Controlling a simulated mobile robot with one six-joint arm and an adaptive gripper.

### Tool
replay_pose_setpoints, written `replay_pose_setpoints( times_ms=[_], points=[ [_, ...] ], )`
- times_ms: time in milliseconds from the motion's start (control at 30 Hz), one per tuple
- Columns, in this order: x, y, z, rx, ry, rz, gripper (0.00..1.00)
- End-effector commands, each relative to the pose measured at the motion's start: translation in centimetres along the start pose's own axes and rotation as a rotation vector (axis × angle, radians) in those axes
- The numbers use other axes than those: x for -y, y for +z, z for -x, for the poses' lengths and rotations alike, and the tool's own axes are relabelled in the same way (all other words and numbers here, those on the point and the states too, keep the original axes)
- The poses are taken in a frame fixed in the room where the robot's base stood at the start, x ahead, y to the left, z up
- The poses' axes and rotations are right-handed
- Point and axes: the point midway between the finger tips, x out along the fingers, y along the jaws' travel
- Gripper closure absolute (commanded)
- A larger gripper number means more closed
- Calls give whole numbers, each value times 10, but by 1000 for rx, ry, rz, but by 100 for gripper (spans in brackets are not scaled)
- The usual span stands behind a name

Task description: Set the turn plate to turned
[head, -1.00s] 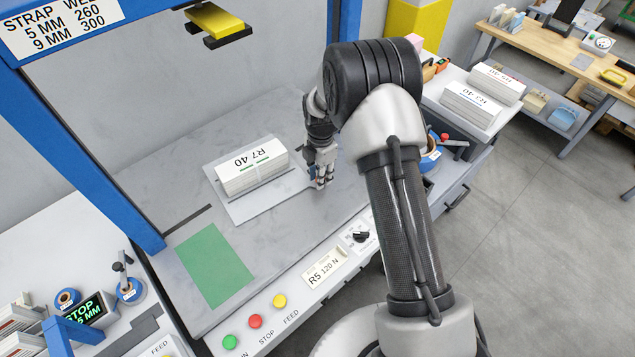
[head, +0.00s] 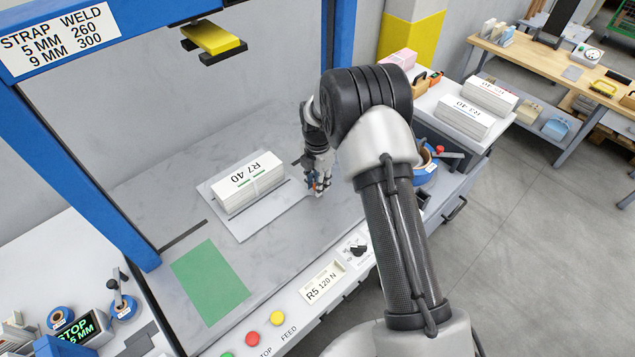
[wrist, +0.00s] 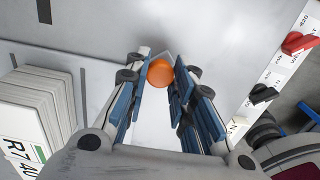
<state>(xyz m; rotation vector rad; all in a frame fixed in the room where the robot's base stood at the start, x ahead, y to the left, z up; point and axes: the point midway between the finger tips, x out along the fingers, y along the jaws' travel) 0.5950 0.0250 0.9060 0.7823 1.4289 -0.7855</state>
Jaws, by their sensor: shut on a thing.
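The turn plate (head: 238,226) is a flat light-grey plate on the grey table, lying at an angle. The stack also shows at the left of the wrist view (wrist: 30,118). My fingers hide part of the knob in the head view.
A blue frame (head: 95,160) stands at the left, with a yellow-black head (head: 213,38) above the table. A green mat (head: 209,282) lies in front of the plate. Buttons and a dial (head: 356,247) line the front edge. A side table with stacks (head: 462,117) stands at right.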

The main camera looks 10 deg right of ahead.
Motion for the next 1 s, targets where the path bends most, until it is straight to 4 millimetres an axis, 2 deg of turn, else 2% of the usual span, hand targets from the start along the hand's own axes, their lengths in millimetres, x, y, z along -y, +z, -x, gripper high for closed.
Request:
replay_pose_setpoints(
  times_ms=[367, 700, 833, 1000],
  points=[
    [-2, 2, 1, 6, 8, 0, 55],
    [-2, 1, 3, 4, 6, 0, 55],
    [-2, 2, 18, 5, 8, 0, 55],
    [-2, 2, 53, 6, 9, 0, 55]
  ],
)
